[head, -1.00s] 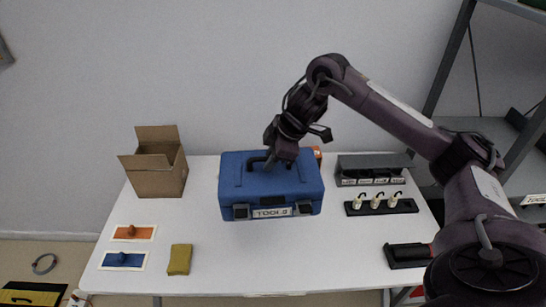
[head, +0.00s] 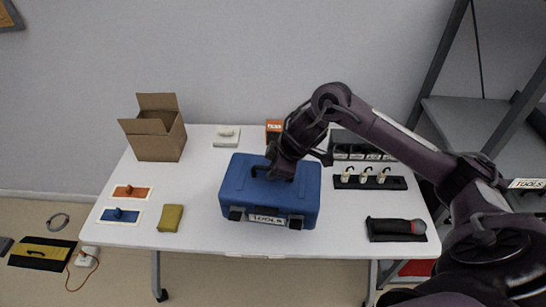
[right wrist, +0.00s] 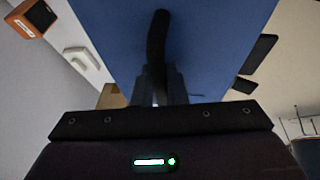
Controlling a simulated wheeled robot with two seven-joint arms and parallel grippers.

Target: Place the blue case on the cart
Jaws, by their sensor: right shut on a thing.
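The blue case (head: 249,201), with dark latches and a "TOOLS" label on its front, is over the middle of the white table, close to the front edge. My right gripper (head: 275,172) is shut on its dark top handle. In the right wrist view the blue case (right wrist: 205,35) fills the middle and the dark handle (right wrist: 158,50) runs down between the fingers. I cannot tell whether the case's underside touches the table. I cannot make out a cart for certain. My left gripper is not in view.
The white table (head: 180,190) holds an open cardboard box (head: 155,140), a white box (head: 227,136), an orange box (head: 273,130), a yellow pad (head: 170,218) and a dark tray with white pieces (head: 365,183). A grey shelf frame (head: 470,120) with a "TOOLS" tag stands at the right.

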